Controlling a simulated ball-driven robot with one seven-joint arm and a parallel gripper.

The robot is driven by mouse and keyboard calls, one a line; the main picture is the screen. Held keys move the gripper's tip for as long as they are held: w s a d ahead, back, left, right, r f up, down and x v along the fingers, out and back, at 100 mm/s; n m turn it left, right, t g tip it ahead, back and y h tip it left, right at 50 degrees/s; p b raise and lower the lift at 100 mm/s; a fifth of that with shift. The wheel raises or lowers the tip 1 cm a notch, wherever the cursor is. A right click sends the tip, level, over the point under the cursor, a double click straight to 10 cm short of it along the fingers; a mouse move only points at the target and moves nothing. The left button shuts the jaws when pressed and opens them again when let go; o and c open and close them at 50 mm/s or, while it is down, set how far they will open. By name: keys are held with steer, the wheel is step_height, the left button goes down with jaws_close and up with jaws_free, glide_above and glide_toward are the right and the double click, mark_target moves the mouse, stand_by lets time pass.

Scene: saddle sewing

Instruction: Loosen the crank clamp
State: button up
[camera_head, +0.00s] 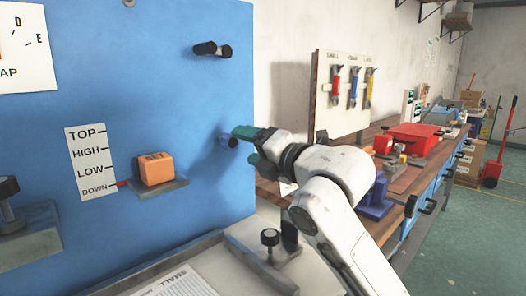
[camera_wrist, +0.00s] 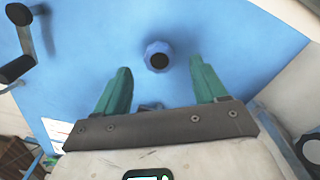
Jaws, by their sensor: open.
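A black crank handle (camera_head: 212,48) sticks out of the upper part of the blue panel. In the wrist view, the crank (camera_wrist: 20,68) is at the upper left, outside the fingers. A round blue knob with a dark centre (camera_wrist: 158,56) is on the panel, seen between and beyond the fingertips. It shows partly behind my gripper in the head view (camera_head: 229,141). My gripper (camera_head: 247,146) has green fingers and is open and empty, close to the panel near this knob and below the crank. In the wrist view, the fingers (camera_wrist: 160,72) stand wide apart, with no visible contact with the knob.
An orange block (camera_head: 156,169) sits on a small ledge beside a TOP/HIGH/LOW/DOWN label (camera_head: 89,160). A black-knobbed clamp (camera_head: 270,238) stands below my arm. To the right, a workbench holds a red box (camera_head: 413,137) and a tool board (camera_head: 341,92).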

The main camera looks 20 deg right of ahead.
steer(key=shift+v, duration=2.05)
